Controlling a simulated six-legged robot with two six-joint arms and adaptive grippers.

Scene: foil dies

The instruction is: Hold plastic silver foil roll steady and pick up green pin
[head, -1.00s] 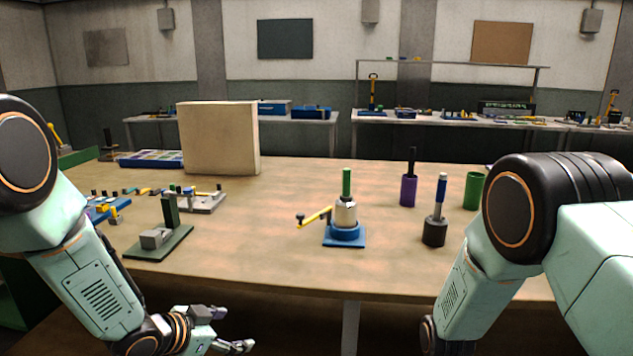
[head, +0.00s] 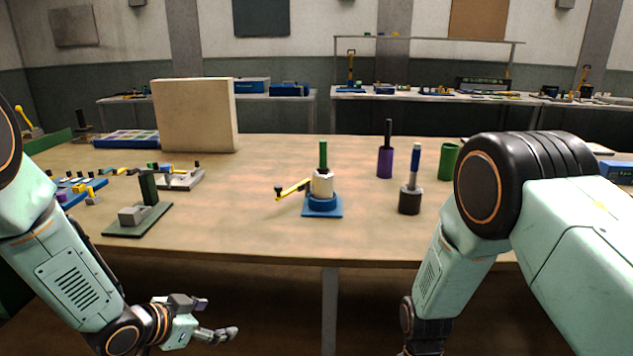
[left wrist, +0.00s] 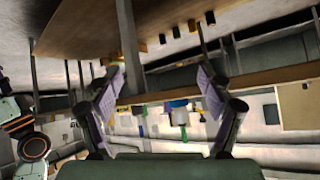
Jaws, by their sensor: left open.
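The silver foil roll (head: 322,185) is a short pale cylinder standing upright on a round blue holder (head: 322,203) with a square blue base. The green pin (head: 323,154) stands upright out of its top. In the left wrist view, which is upside down, the roll (left wrist: 180,117) and pin (left wrist: 183,132) look small and distant between the fingers. My left gripper (head: 216,318) is open and empty, low in front of the table's front edge, left of and below the roll. My right arm hangs at the right; its gripper is out of the picture.
A yellow handle (head: 292,190) sticks out left of the holder. A purple cup (head: 385,163), a dark block with a blue-handled tool (head: 410,201) and a green cup (head: 449,161) stand to the right. A green-based fixture (head: 138,218) stands left. The table front (head: 250,235) is clear.

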